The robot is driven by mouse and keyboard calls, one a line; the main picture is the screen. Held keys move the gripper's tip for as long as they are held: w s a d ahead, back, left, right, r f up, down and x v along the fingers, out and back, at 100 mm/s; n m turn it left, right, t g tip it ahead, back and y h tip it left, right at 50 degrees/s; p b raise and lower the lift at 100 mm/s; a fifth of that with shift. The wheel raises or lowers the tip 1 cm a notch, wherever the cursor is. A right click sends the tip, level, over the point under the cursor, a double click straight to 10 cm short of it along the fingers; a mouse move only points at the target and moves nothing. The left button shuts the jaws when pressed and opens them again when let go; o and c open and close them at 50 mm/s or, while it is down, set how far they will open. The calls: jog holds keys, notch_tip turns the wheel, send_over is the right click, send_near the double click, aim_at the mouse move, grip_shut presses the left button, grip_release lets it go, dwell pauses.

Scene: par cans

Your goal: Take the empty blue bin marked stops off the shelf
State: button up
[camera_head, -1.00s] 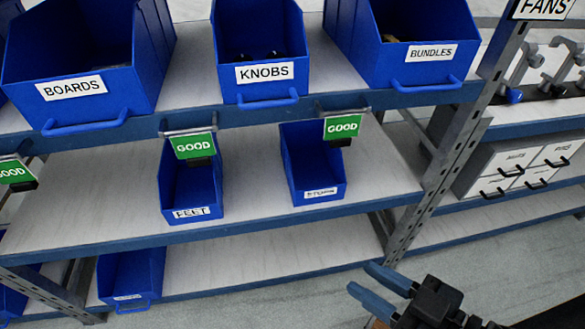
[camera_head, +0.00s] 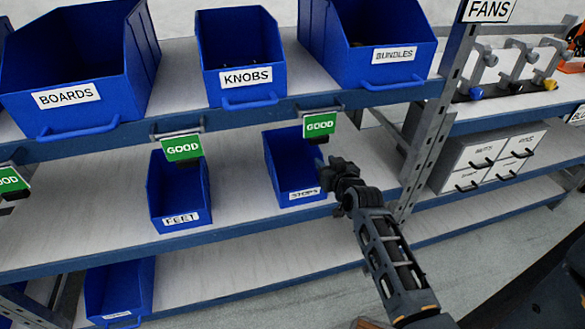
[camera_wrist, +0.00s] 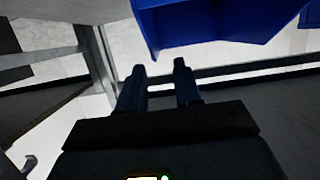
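The blue bin marked STOPS (camera_head: 285,160) stands on the middle shelf (camera_head: 240,205), right of the FEET bin, and looks empty. Its label faces front, and a green GOOD tag hangs over its back. My gripper (camera_head: 328,170) is at the bin's right front side in the head view, covering part of that edge; contact cannot be told there. In the wrist view my gripper (camera_wrist: 158,75) has its two fingers apart with nothing between them. A blue bin (camera_wrist: 220,25) is just above and beyond the fingertips there.
The FEET bin (camera_head: 180,190) is to the left. BOARDS (camera_head: 70,70), KNOBS (camera_head: 240,50) and BUNDLES (camera_head: 370,45) bins stand on the shelf above. A shelf post (camera_head: 425,150) is right of my gripper. GOOD tags (camera_head: 183,148) hang from the upper shelf edge.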

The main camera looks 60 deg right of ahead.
aim_at(319, 151)
jog(key=shift+w+d, duration=0.1)
jog(key=shift+d, duration=0.45)
jog(key=x, duration=0.7)
jog(key=shift+d, duration=0.25)
grip_shut()
dwell(0.8)
